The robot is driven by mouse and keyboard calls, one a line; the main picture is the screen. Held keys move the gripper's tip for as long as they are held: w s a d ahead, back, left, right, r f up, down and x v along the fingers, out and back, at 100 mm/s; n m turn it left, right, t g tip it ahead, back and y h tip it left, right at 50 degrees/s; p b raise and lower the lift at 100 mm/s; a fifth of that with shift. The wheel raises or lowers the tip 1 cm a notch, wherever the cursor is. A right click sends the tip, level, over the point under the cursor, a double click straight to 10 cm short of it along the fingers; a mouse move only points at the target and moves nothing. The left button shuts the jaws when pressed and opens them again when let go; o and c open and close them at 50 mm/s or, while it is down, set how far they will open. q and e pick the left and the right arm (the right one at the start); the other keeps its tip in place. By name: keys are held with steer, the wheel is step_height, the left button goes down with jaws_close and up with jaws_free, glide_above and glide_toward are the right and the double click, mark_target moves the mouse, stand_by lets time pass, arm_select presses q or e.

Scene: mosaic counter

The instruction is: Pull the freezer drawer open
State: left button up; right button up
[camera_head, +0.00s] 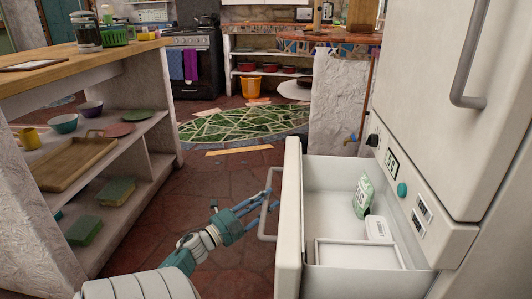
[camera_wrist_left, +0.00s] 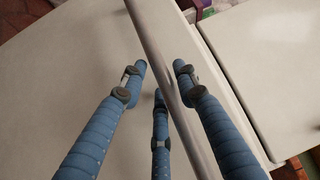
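The freezer drawer (camera_head: 290,215) is pulled out from under the fridge door, its inside visible from above. Its bar handle (camera_head: 265,222) is on the front panel, facing left. My left gripper (camera_head: 262,202) is at this handle. In the left wrist view, the handle (camera_wrist_left: 155,45) runs between the blue fingers of my left gripper (camera_wrist_left: 160,75), with fingers on both sides of it. The fingers are spread, with a gap between the left finger and the bar. Contact with the bar is unclear. My right gripper is not in view.
A green-white bag (camera_head: 363,194) and a white tub (camera_head: 377,229) are in the drawer. A wooden-topped shelf unit (camera_head: 165,110) stands left. Open tiled floor (camera_head: 225,165) lies between it and the drawer. The fridge door (camera_head: 425,90) is above right.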

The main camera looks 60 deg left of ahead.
arm_select(q)
steer(key=s+d+f, duration=0.1)
steer(key=s, duration=1.1)
steer(key=shift+f, duration=0.35)
